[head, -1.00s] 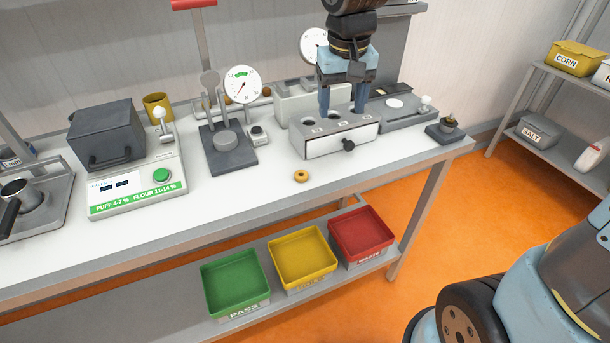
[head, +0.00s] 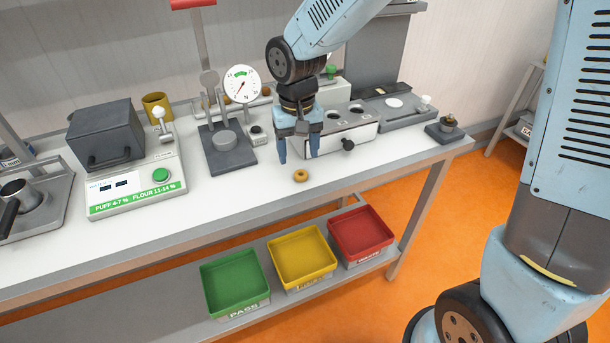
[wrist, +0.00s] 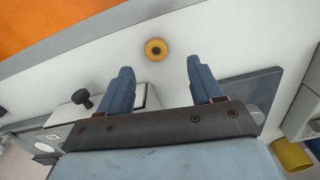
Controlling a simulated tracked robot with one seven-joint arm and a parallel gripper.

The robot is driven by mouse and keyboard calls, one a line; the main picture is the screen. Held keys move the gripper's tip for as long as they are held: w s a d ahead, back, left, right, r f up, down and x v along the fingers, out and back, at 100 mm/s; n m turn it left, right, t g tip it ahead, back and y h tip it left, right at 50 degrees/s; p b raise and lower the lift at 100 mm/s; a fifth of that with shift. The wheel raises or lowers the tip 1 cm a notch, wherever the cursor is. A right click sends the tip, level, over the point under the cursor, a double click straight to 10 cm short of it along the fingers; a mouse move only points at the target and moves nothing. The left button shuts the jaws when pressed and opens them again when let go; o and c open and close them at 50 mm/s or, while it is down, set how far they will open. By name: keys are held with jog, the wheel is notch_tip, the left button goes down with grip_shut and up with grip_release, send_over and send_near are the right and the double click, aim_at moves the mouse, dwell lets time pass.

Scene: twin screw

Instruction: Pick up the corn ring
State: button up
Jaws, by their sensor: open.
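The corn ring (head: 301,175) is a small yellow-brown ring lying flat on the white bench top near its front edge. It also shows in the wrist view (wrist: 156,49), beyond the fingertips and roughly midway between them. My gripper (head: 298,157) points down over the bench, just behind the ring in the head view. Its two blue fingers are spread apart and nothing is between them. In the wrist view my gripper (wrist: 158,64) is open and clear of the ring.
A white box with round holes and a black knob (head: 348,144) stands close to the right of my gripper. A dial gauge stand (head: 228,153) is to the left. Green (head: 235,307), yellow (head: 327,264) and red (head: 390,242) trays sit on the lower shelf. The bench around the ring is clear.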

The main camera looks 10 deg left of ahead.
aim_at(301, 173)
jog(key=shift+d+f, duration=0.15)
jog(key=shift+f, duration=1.35)
jog(key=shift+d+f, duration=0.15)
jog(key=shift+f, duration=1.3)
jog(key=shift+c, duration=0.4)
jog(key=c, duration=0.8)
